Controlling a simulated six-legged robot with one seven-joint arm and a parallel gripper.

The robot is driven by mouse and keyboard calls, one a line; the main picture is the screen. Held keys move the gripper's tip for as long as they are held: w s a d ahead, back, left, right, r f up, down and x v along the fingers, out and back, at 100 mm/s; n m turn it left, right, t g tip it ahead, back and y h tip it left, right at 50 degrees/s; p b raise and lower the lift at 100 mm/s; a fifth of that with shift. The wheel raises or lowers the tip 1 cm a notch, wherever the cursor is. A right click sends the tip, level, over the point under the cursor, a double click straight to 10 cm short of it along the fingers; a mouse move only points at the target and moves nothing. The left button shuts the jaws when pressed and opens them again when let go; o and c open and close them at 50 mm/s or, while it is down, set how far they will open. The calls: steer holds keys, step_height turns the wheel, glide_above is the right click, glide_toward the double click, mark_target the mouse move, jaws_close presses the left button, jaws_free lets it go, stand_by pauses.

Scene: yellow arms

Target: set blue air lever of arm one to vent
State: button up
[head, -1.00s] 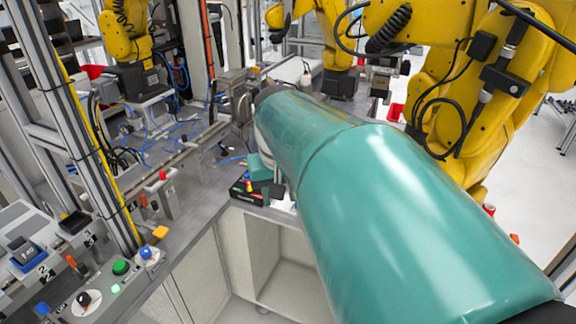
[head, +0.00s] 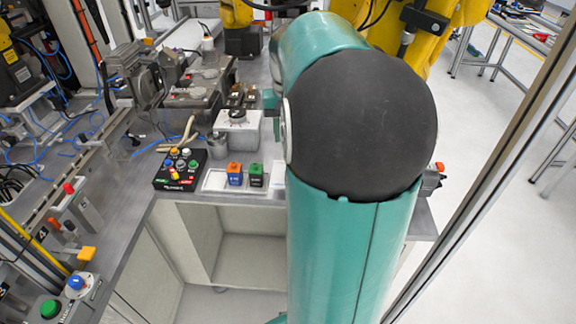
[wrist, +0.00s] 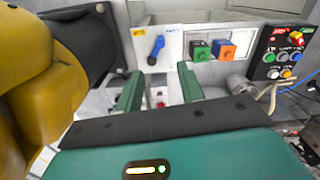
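The blue lever (wrist: 156,49) is on a pale upright panel (wrist: 143,43) in the wrist view. Its handle slants down and slightly left. A yellow label sits to its upper left and a white label to its right; I cannot read them surely. My gripper (wrist: 160,86) is open, with its two green fingers apart and pointing toward the panel below the lever. Nothing shows held between them, and the lever appears beyond the fingertips. In the head view my arm hides the gripper, and I cannot make out the lever there.
A green block (wrist: 200,50) and an orange block (wrist: 223,49) are right of the lever. A black button box (wrist: 284,54) stands further right; it also shows in the head view (head: 163,184). A yellow arm (wrist: 25,70) is close on the left.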

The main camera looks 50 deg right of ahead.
step_height(320, 180, down, 13)
steer(key=shift+r, duration=0.2)
steer(key=shift+a, duration=0.1)
steer(key=shift+s, duration=0.1)
jaws_close()
